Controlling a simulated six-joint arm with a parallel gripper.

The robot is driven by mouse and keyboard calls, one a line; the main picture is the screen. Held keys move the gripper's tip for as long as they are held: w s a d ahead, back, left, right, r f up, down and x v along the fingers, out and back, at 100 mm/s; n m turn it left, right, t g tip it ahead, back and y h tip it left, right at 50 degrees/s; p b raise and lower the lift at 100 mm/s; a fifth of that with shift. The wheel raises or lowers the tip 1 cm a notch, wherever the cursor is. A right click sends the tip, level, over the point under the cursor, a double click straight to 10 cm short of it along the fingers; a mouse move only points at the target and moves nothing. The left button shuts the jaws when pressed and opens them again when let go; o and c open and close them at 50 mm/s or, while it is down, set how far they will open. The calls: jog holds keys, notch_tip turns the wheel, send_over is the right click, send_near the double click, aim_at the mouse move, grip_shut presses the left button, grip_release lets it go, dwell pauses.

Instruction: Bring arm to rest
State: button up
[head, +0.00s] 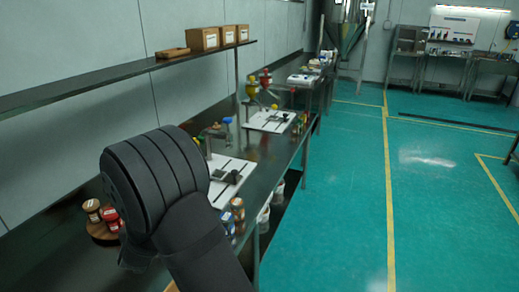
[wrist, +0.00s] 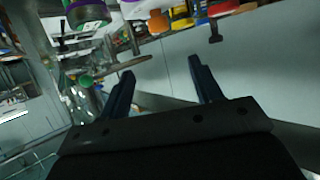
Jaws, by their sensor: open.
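My gripper (wrist: 160,85) shows in the wrist view with its two dark fingers apart and nothing between them. Beyond the fingers is a grey panel or surface. In the head view my dark arm fills the lower left in front of the workbench, and the gripper itself cannot be made out there.
A long dark workbench (head: 262,185) runs along the left wall, with a white board (head: 272,121) and small jars (head: 92,210) on it. Above it is a shelf (head: 110,76) with cardboard boxes (head: 203,39). The green floor (head: 345,200) to the right is clear.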

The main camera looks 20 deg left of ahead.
jog(key=shift+a, duration=0.1)
jog(key=x, duration=1.7)
jog(key=shift+f, duration=0.2)
jog(key=v, duration=1.7)
jog(key=x, duration=1.6)
jog(key=shift+w+a+f, duration=0.15)
jog(key=shift+w+a, duration=0.05)
jog(key=shift+w, duration=0.05)
jog(key=shift+w+a+f, duration=0.1)
jog(key=shift+w+a, duration=0.1)
jog(key=shift+w, duration=0.05)
jog(key=shift+n+g+y, duration=0.4)
jog(key=shift+n, duration=0.1)
jog(key=shift+n+g+y, duration=0.6)
jog(key=shift+n+g, duration=0.4)
